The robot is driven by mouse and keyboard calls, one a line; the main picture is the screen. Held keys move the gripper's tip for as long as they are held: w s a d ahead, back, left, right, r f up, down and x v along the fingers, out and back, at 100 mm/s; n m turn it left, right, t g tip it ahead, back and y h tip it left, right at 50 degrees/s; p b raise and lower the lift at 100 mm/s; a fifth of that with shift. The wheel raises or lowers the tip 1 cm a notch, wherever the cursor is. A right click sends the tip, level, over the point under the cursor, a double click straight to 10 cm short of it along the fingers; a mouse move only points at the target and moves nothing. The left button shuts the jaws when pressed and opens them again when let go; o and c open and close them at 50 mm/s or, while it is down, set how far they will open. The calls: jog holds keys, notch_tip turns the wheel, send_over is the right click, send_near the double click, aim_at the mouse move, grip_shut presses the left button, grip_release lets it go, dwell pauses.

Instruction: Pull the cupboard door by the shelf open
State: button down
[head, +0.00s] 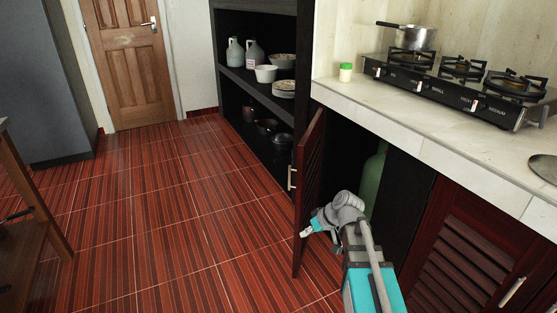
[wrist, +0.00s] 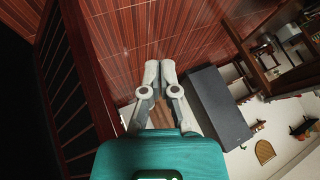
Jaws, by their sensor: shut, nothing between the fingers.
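The cupboard door (head: 308,190) by the shelf is a dark red louvred panel. It stands swung out from the counter front, with the dark cupboard opening (head: 345,150) showing to its right. Its metal handle (head: 291,178) is on the left side of the panel. My gripper (head: 305,231) is low in front of the door's inner side, near its free edge, and is not on the handle. In the wrist view the fingertips (wrist: 160,66) are together and empty, with the louvred door (wrist: 75,90) to their left. Whether the gripper touches the door cannot be told.
A green gas bottle (head: 374,180) stands inside the cupboard. The black shelf (head: 232,73) with jugs and bowls is behind the door. Another louvred door (head: 470,255) is shut at right. Tiled floor (head: 170,220) lies clear to the left.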

aim_at(303, 166)
jog(key=w+d+r+n+t+y, duration=0.1)
jog(key=w+r+t+y, duration=0.1)
jog(key=w+r, duration=0.2)
jog(key=w+d+r+n+t+y+b, duration=0.1)
jog(key=w+r+n+t+y, duration=0.1)
jog(key=w, duration=0.6)
jog(key=w+d+r+n+t+y+b, duration=0.1)
jog(key=w+r+t+y, duration=0.2)
jog(key=w+r, duration=0.3)
jog(key=shift+d+r+n+t, duration=0.2)
jog(key=shift+n+t, duration=0.2)
jog(key=shift+t, duration=0.2)
jog(key=shift+s, duration=0.1)
jog(key=shift+a, duration=0.2)
